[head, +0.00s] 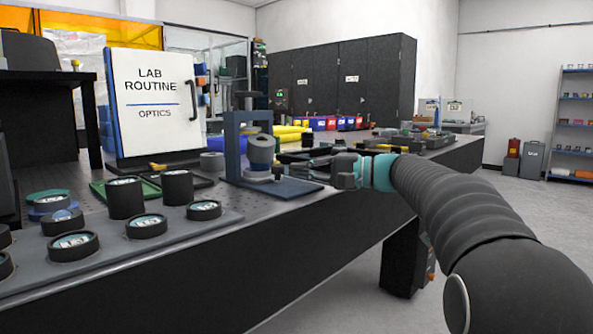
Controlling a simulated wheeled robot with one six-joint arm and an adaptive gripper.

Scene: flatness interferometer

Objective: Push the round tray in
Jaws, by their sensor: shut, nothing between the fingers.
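The interferometer is a blue upright frame (232,148) on a flat blue base (295,188), standing on the dark bench. A grey cylinder (261,149) hangs at its front. Below the cylinder a pale round piece (257,175), which looks like the round tray, sits low over the base. How far out it stands I cannot tell. My gripper (287,166) reaches in from the right, roughly level, with its shut, empty fingers close to the right side of the cylinder and the round piece. Whether they touch is too small to tell.
Black round holders (147,225) and taller black cylinders (177,187) stand on a grey mat at the front left. A white "Lab Routine Optics" board (155,100) stands behind. Yellow items (290,133) and dark trays lie beyond the frame.

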